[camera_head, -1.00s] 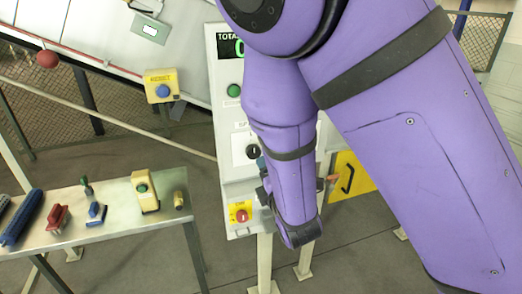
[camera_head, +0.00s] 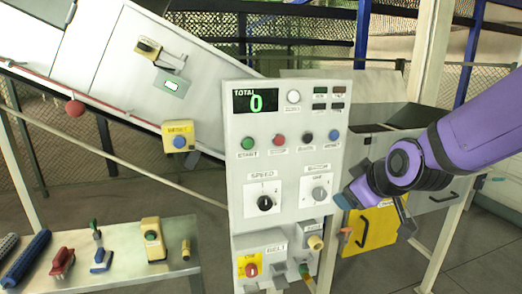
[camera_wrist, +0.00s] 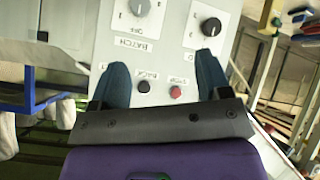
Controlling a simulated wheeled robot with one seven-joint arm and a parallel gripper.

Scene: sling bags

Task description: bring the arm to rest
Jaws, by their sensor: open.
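My purple arm (camera_head: 470,140) reaches in from the right in the head view. My gripper (camera_head: 345,198) is at the right edge of the grey control panel (camera_head: 235,125), near the batch dial (camera_head: 319,193). In the wrist view my gripper (camera_wrist: 165,85) shows two blue fingers spread apart, with nothing between them but the panel face beyond. Whether a fingertip touches the panel I cannot tell.
A metal table (camera_head: 120,262) at lower left bears several tools and a yellow button box (camera_head: 153,238). A sloped conveyor housing (camera_head: 100,60) is behind at left. Floor (camera_head: 480,245) shows at lower right.

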